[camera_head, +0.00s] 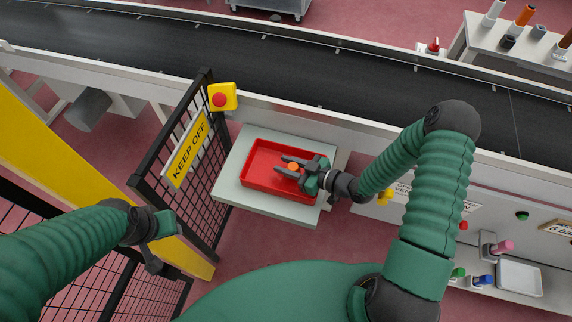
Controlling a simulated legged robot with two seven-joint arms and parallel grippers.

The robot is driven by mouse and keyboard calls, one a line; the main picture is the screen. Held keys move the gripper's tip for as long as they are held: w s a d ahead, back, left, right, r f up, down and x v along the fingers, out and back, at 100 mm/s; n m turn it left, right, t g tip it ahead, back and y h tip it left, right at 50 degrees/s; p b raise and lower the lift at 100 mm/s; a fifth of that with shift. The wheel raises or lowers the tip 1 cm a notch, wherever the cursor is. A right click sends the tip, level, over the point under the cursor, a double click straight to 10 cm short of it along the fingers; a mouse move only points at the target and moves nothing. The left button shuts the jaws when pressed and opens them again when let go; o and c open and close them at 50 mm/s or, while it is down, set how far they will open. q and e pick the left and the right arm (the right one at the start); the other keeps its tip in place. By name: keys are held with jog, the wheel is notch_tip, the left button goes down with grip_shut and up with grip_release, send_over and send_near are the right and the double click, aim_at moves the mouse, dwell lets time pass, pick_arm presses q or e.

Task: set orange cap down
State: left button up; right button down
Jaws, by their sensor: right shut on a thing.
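The orange cap (293,167) shows as a small orange spot between the fingers of my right gripper (288,167). My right gripper is shut on it, over the red tray (258,182). I cannot tell whether the cap touches the tray floor. The red tray lies on a pale table (233,166) beside the conveyor. My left gripper (158,250) is at the lower left, apart from the tray, near the fence; its fingers are too unclear to tell whether they are open.
A black fence with a KEEP OFF sign (187,152) stands left of the table. A yellow box with a red button (222,97) and the conveyor (300,65) are behind. A shelf at right holds a white tray (520,278) and a pink-topped item (502,247).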

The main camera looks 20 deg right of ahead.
jog(key=shift+f+b, duration=0.3)
jog(key=shift+f, duration=0.3)
jog(key=c, duration=1.3)
grip_release()
jog(key=shift+s, duration=0.1)
jog(key=shift+o, duration=1)
jog(key=shift+s+f, duration=0.1)
jog(key=shift+f, duration=0.05)
jog(key=shift+a, duration=0.1)
jog(key=shift+r, duration=0.2)
jog(key=shift+r+p, duration=0.7)
jog(key=p+v, duration=0.1)
jog(key=v, duration=1)
jog(key=shift+s+d, duration=0.15)
jog(key=shift+d, duration=0.25)
